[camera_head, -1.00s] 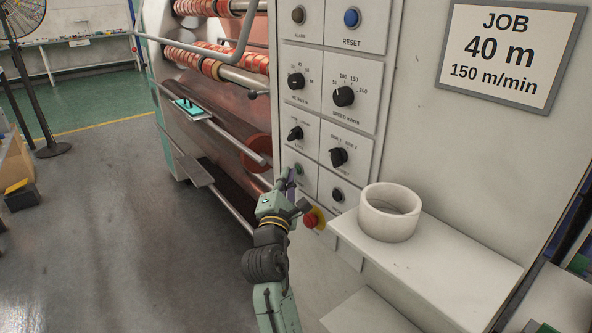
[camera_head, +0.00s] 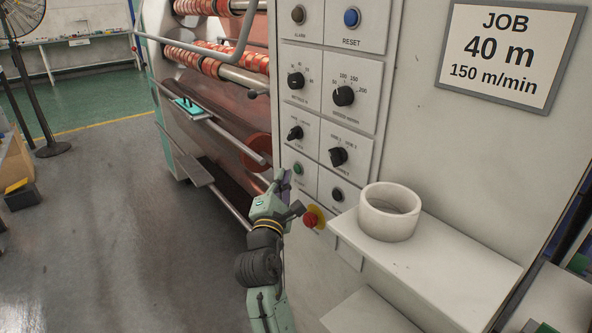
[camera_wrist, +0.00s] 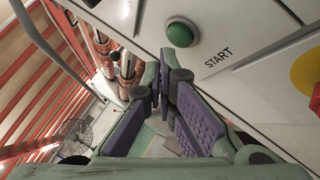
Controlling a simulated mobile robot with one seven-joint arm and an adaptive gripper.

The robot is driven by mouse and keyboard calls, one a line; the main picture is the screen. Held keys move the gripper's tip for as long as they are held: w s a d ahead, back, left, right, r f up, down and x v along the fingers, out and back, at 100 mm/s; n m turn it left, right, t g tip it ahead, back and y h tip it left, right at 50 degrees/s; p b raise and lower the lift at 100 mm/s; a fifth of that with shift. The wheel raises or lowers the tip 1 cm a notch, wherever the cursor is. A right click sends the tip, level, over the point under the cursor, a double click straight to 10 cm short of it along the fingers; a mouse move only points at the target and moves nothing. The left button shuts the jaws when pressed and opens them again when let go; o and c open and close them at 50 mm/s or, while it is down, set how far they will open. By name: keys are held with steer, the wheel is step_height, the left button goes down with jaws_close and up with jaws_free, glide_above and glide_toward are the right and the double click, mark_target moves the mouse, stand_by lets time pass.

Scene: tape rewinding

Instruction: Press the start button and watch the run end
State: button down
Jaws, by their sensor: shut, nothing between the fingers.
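The green start button (camera_wrist: 182,32), labelled START, is on the control panel in the wrist view, just ahead of my fingertips. In the head view the start button (camera_head: 298,169) shows at the lower left of the panel, partly clear of my gripper. My gripper (camera_head: 281,180) is shut and empty, left of and below the button. In the wrist view my gripper (camera_wrist: 168,72) shows its purple finger pads drawn together at the tips. The fingertips look apart from the button, though the exact gap cannot be told.
A red emergency stop (camera_head: 311,219) on a yellow disc sits just right of my gripper. A white shelf (camera_head: 450,262) juts out and bears a white ring (camera_head: 389,213). Rollers (camera_head: 215,62) stand behind. A sign (camera_head: 510,55) reads JOB 40 m, 150 m/min.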

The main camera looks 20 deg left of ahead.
steer(key=shift+s+a, duration=0.8)
steer(key=shift+s, duration=0.2)
steer(key=shift+s+a, duration=0.75)
steer(key=shift+s, duration=0.25)
steer(key=shift+r, duration=0.1)
